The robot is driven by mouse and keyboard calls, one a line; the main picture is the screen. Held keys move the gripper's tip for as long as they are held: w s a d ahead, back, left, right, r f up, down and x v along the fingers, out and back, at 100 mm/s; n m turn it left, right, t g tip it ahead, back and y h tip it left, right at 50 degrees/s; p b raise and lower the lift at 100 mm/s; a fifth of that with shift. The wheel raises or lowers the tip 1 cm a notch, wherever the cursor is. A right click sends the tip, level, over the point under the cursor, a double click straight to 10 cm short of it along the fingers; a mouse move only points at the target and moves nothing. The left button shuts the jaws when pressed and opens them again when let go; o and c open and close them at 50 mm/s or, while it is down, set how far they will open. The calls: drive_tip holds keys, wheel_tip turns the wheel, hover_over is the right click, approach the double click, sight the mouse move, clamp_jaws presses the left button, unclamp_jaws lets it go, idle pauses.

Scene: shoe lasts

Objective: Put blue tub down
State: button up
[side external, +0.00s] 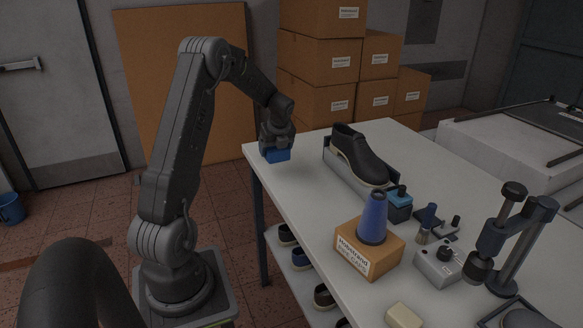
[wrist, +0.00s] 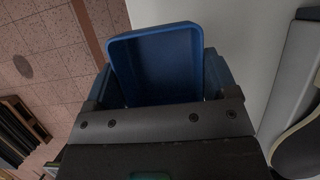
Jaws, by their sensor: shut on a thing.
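The blue tub (side external: 277,155) is at the far left corner of the white table in the side external view. In the wrist view the blue tub (wrist: 160,62) shows its open hollow and rim. My gripper (side external: 277,143) is above the tub and shut on it. In the wrist view my gripper (wrist: 157,92) has a finger on either side of the tub. The tub's underside is hidden, so I cannot tell whether it touches the table.
The white table (side external: 300,185) is clear just in front of the tub. A black shoe (side external: 360,155) on a grey stand is to the right.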

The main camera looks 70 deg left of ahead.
hover_over(290, 173)
drive_tip(key=d, duration=0.1)
wheel_tip(290, 173, down, 3)
drive_tip(key=shift+d+f, duration=0.15)
drive_tip(key=shift+f, duration=1.9)
drive_tip(key=shift+f, duration=0.15)
drive_tip(key=o, duration=0.8)
